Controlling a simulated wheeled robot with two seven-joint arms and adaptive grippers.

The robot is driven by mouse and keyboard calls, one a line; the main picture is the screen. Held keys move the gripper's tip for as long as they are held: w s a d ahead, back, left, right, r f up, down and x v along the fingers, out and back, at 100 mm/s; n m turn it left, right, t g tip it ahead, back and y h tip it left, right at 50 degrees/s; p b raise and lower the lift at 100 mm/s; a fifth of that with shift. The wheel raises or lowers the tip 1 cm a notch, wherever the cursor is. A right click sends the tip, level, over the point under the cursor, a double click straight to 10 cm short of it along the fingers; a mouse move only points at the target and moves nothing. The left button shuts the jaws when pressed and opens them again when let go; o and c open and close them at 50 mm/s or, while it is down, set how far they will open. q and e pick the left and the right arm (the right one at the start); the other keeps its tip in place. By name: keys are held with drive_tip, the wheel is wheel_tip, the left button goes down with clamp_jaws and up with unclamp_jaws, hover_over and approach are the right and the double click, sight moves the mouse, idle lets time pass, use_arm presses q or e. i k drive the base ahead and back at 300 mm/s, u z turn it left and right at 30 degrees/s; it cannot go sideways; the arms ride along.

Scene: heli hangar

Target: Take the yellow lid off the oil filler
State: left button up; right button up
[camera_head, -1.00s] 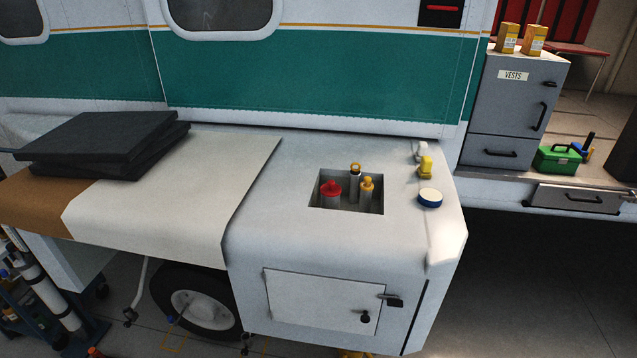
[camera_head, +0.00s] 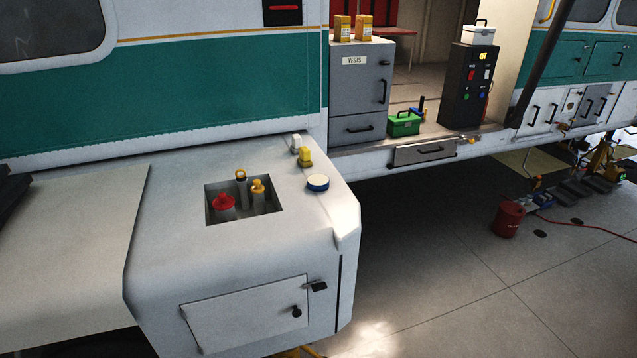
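A square recess (camera_head: 209,208) is set in the top of the white sponson. In it stand a filler with a red cap (camera_head: 224,202), a filler with a yellow lid (camera_head: 258,187), and a thin grey post with a yellow ring top (camera_head: 241,175). The yellow lid sits on its grey neck at the right of the recess. No label is readable, so I cannot tell which is the oil filler. Neither of my grippers is in view.
On the sponson, right of the recess, are a blue-rimmed white round cap (camera_head: 318,183), a yellow fitting (camera_head: 305,157) and a white fitting (camera_head: 296,143). A closed hatch (camera_head: 245,315) is on its front. A red can (camera_head: 508,220) stands on the open floor to the right.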

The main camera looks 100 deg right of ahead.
sight(256, 182)
drive_tip(key=z, duration=1.9)
